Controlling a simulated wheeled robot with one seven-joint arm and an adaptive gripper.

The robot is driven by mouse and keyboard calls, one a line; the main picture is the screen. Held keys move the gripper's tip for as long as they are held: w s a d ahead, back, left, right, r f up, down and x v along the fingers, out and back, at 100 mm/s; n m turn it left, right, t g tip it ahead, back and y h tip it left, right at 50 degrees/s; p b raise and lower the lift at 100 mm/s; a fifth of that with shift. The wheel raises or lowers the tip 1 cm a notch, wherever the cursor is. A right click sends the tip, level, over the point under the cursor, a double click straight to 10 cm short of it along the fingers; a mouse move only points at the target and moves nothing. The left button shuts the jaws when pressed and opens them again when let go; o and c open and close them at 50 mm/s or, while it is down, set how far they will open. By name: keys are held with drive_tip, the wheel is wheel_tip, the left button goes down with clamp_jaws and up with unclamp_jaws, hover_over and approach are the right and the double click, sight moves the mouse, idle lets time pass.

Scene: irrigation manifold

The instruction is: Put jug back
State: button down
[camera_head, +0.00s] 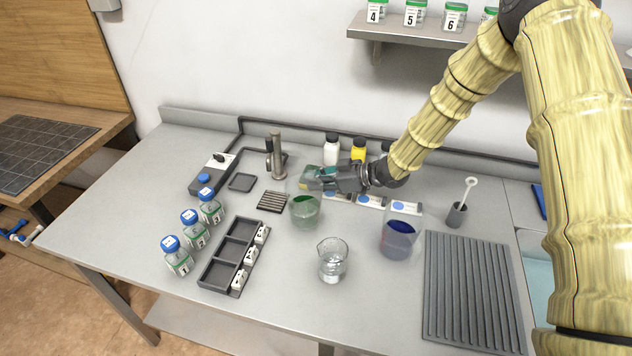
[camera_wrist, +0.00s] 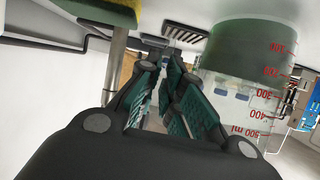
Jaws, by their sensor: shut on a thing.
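A clear jug with green liquid (camera_head: 305,211) is at the middle of the bench. My gripper (camera_head: 312,184) is just above and beside it, level with its upper part. In the wrist view the jug (camera_wrist: 245,75) fills the upper right with red volume marks, appearing upside down, close to my fingers (camera_wrist: 170,95). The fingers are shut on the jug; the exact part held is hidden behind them. I cannot tell whether its base touches the bench. A jug with blue liquid (camera_head: 398,242) and a beaker of clear liquid (camera_head: 333,262) stand to the right.
A dark tray (camera_head: 218,274) and several blue-capped bottles (camera_head: 195,235) stand left. A slatted dark rack (camera_head: 272,201) and a metal post (camera_head: 278,155) are behind. White (camera_head: 331,148) and yellow (camera_head: 358,150) bottles stand at the back. A ribbed mat (camera_head: 470,290) lies right.

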drive_tip(key=shift+f, duration=0.55)
drive_tip(key=shift+f, duration=0.1)
drive_tip(key=c, duration=1.6)
unclamp_jaws()
drive_tip(key=shift+o, duration=0.2)
drive_tip(key=b+v, duration=0.2)
drive_tip(key=v, duration=1)
